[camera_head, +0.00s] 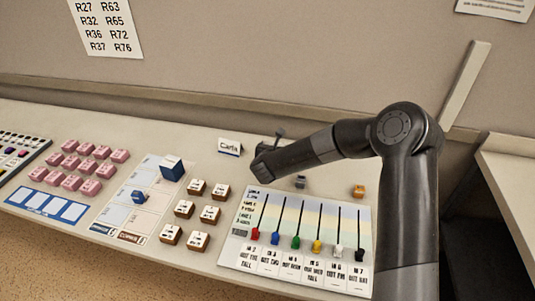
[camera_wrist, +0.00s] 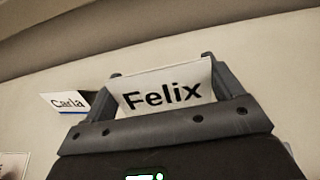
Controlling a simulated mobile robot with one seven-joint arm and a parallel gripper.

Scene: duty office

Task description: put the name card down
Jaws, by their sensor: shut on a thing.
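A white name card reading "Felix" (camera_wrist: 162,92) sits between the two fingers of my gripper (camera_wrist: 166,70) in the wrist view. My gripper is shut on it, and the lettering faces the camera, slightly tilted. In the head view my gripper (camera_head: 272,147) is over the back part of the desk, and the Felix card cannot be made out there. A second name card, "Carla" (camera_head: 229,147), stands on the desk just left of my gripper. It also shows left of the fingers in the wrist view (camera_wrist: 66,103), apart from them.
The desk (camera_head: 125,126) carries pink blocks (camera_head: 88,168), brown-sided white blocks (camera_head: 197,212), a blue box (camera_head: 172,168) and a board with coloured sliders (camera_head: 300,235). A grey piece (camera_head: 300,182) and an orange piece (camera_head: 358,190) lie behind the board. A wall stands behind.

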